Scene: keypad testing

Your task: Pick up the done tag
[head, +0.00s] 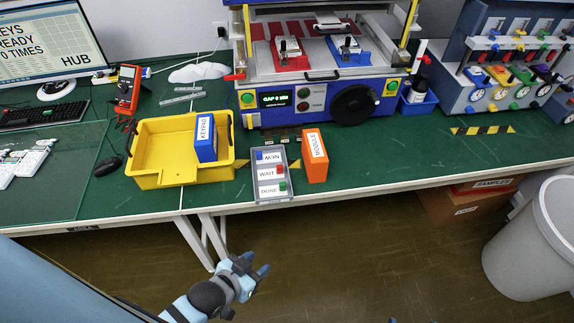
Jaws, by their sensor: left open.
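The done tag (269,190) is a white label reading DONE with a green block at its right end. It lies in the lowest row of a grey tray (272,201) near the front edge of the green bench. Above it in the same tray are the WAIT tag (267,173) with a red block and another tag (269,157) with a blue block. My left gripper (257,265) is open and empty, in front of the bench and below the tray in the picture, apart from it. My right gripper cannot be made out.
A yellow bin (153,178) holding a blue KEYPAD box (206,138) stands left of the tray. An orange MODULE box (315,156) stands close on its right. The blue test machine (320,105) is behind. The bench front (420,175) right of the boxes is clear.

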